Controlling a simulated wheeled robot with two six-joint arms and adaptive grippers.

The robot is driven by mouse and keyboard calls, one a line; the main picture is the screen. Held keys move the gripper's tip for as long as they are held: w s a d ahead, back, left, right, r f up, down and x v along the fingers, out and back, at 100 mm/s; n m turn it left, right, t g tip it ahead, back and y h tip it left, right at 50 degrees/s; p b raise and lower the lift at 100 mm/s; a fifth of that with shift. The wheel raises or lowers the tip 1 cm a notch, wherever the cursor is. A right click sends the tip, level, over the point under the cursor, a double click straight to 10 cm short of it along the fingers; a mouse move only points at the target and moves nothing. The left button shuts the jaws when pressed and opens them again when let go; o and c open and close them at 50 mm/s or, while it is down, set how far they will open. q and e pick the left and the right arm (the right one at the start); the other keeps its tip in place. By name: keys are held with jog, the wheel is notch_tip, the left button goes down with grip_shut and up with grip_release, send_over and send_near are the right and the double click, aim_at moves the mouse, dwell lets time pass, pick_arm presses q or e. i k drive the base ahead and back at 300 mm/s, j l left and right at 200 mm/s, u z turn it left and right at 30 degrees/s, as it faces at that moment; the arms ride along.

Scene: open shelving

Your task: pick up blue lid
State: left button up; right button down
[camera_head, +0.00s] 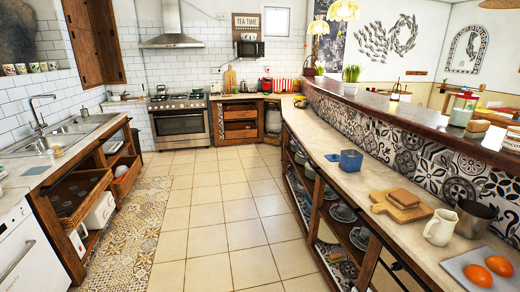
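Neither of my grippers shows in the head view.
Wooden boards (402,205), a white pitcher (440,227), a metal cup (474,217) and a tray (462,270) with orange round things stand nearer on the same counter. Open shelves with dishes (342,212) lie below. The tiled floor (215,220) is clear.

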aim_at(333, 158)
jog(key=i+j+u, duration=0.15)
jog(key=i, duration=0.6)
jog(key=i+j+u, duration=0.15)
jog(key=i, duration=0.6)
jog(key=i+z, duration=0.25)
jog(key=z, duration=0.15)
jog(key=i+j+z, duration=0.15)
jog(key=z, duration=0.25)
jog(key=i+j+z, duration=0.25)
jog(key=z, duration=0.2)
jog(key=i+j+z, duration=0.15)
jog(key=z, duration=0.25)
jog(key=i+j+z, duration=0.1)
jog(key=j+z, duration=0.3)
